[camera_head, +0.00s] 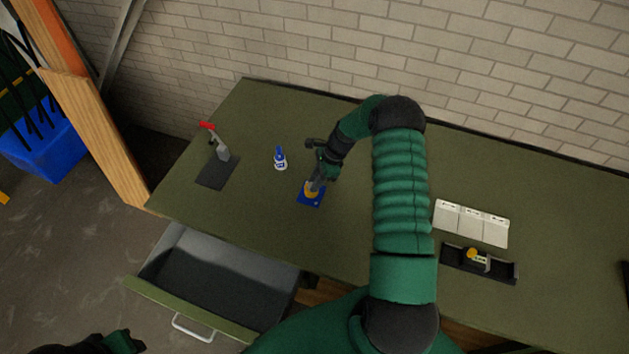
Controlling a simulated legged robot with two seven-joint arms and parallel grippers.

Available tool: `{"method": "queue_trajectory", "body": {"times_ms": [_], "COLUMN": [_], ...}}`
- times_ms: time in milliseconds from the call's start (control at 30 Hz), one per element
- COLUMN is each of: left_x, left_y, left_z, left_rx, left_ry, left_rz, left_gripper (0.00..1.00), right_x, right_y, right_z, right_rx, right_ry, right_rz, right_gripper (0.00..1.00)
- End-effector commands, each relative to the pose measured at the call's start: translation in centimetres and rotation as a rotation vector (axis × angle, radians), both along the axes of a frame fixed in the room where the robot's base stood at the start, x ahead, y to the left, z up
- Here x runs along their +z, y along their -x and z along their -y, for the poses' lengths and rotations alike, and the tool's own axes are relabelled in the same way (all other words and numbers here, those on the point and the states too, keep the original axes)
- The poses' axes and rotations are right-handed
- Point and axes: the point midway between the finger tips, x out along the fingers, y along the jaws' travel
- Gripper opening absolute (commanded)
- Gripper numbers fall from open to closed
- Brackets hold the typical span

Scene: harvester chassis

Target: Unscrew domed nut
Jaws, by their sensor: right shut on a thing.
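A small blue plate (307,200) lies on the green bench, and a gold domed nut (311,190) sits on it. My right gripper (315,187) points down at the nut from above and is shut on it. The fingers hide part of the nut, and its thread cannot be seen. A green and black part of my left arm shows at the bottom left edge, where the frame cuts it off. Its fingertips cannot be made out.
A blue and white bottle (280,158) stands left of the plate. A red-handled clamp (217,145) stands on a dark mat (217,172). An open drawer (190,318) juts out at front left. White bins (472,222) and a black tray (459,271) lie right of my arm.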

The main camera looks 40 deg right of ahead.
Motion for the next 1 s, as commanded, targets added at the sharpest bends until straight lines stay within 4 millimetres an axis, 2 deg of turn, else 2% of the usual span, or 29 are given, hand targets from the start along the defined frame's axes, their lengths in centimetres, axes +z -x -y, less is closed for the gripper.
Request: {"method": "queue_trajectory", "body": {"times_ms": [133, 167, 267, 900, 933, 1000], "left_x": [0.02, 0.02, 0.03, 0.16, 0.16, 0.16], "left_y": [-0.01, -0.01, 0.0, 0.0, 0.0, 0.0], "left_z": [-0.02, -0.02, -0.01, -0.01, -0.01, -0.01], "left_rx": [0.001, 0.001, 0.0, 0.0, 0.0, 0.0], "left_ry": [0.0, 0.0, 0.0, 0.0, 0.0, 0.0], "left_rz": [0.0, 0.0, 0.0, 0.0, 0.0, 0.0], "left_gripper": [0.36, 0.36, 0.36, 0.36, 0.36, 0.36], "right_x": [0.14, 0.14, 0.11, 0.07, 0.07, 0.06], "right_y": [-0.33, -0.35, -0.31, -0.11, -0.11, -0.1], "right_z": [-0.47, -0.49, -0.41, -0.61, -0.61, -0.6], "right_rx": [0.005, 0.005, 0.005, 0.004, 0.004, 0.004], "right_ry": [-0.011, -0.012, -0.013, -0.011, -0.011, -0.011], "right_rz": [0.003, 0.003, 0.003, 0.001, 0.001, 0.001], "right_gripper": [0.0, 0.23, 0.34, 0.34, 0.33, 0.24]}}
